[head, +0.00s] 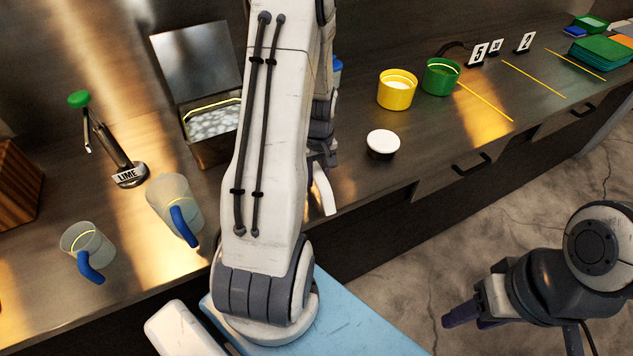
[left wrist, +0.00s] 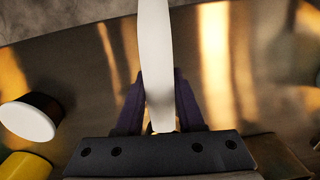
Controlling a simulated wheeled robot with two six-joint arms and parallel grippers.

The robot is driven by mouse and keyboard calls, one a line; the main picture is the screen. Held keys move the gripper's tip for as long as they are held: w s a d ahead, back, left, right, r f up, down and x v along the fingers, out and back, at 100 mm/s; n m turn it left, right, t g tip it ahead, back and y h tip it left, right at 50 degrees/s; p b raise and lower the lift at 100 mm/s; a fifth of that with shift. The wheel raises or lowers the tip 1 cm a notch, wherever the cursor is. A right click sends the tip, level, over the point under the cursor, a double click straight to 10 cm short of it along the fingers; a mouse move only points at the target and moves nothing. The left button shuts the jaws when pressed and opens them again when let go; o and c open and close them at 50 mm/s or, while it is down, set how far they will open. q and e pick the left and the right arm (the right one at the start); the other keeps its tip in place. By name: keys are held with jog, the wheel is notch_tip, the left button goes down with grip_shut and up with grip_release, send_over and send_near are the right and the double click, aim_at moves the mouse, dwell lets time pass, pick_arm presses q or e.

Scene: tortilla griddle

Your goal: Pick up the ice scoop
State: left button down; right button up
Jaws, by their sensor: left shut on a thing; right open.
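The ice scoop (head: 323,188) shows only as a long white piece sticking out below my left gripper (head: 318,163), over the counter's front edge. In the left wrist view the same white piece of the scoop (left wrist: 156,50) runs between the two purple fingers of the left gripper (left wrist: 160,90), which are shut on it. The rest of the scoop is hidden, and I cannot tell whether it touches the counter. My right gripper (head: 462,315) is open and empty, low at the right over the floor.
The open ice bin (head: 193,152) stands behind my left arm. Two blue-handled jugs (head: 172,200) (head: 75,240) and a lime press (head: 120,165) are at left. A white-lidded dark pot (head: 382,143), yellow cup (head: 397,93) and green cup (head: 440,78) stand right of the arm.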

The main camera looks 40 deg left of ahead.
pick_arm(q)
jog(key=s+d+r+b, duration=0.2)
jog(key=s+d+r, duration=0.2)
jog(key=d+r, duration=0.4)
jog(key=shift+s+d+r, duration=0.15)
jog(key=shift+s+d, duration=0.25)
jog(key=shift+d, duration=0.95)
